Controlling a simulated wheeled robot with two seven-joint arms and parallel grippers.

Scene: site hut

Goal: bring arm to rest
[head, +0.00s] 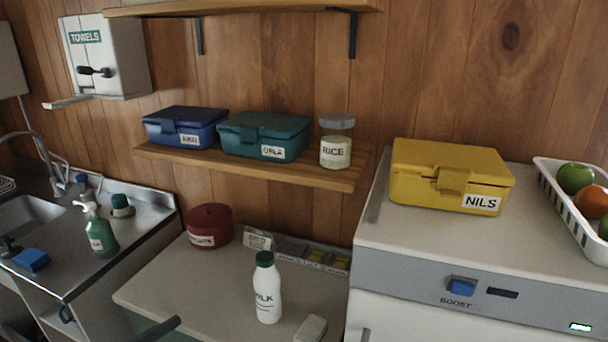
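Neither of my grippers shows in the head view, so I cannot see how they stand or whether they hold anything. A white milk bottle (267,290) with a green cap stands upright on the low counter (190,285). A small pale block (310,329) lies to its right near the bottom edge.
A yellow box (450,176) labelled NILS and a white fruit basket (567,210) stand on the white appliance (440,245) at right. A wooden shelf (260,170) holds blue and teal boxes and a rice jar. A sink (30,222) is at left. The low counter's front left is clear.

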